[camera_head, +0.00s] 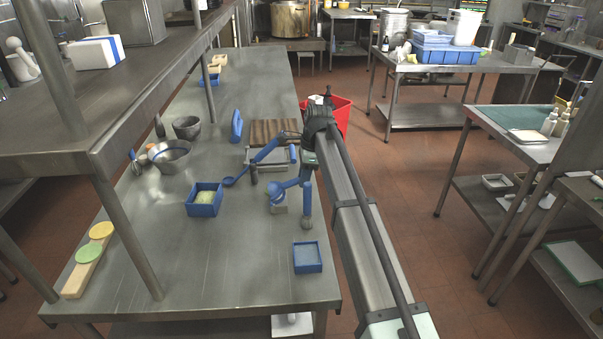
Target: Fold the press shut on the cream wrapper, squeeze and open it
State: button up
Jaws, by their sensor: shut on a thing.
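The press seems to be the small blue rounded piece (277,193) on the steel worktop, in the middle of the view. It looks raised or tilted, with a pale grey-beige block below it. My gripper (298,184) is at the end of my arm, low over the worktop, right beside this piece. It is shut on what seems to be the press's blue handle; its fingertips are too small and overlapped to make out. I cannot make out the cream wrapper; the press and arm may hide it.
The front-middle of the worktop (215,270) is clear.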

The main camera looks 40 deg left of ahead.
jog(key=shift+w+d+f, duration=0.2)
jog(key=shift+f, duration=0.35)
jog(key=shift+w+d+f, duration=0.15)
jog(key=shift+d+f, duration=0.05)
jog(key=shift+f, duration=0.5)
jog(key=o, duration=0.9)
jog(key=shift+r, duration=0.1)
jog(key=r, duration=0.4)
jog(key=w+d+r, duration=0.1)
jog(key=r, duration=0.8)
jog(key=shift+w+d+r, duration=0.25)
jog(key=shift+w+d, duration=0.15)
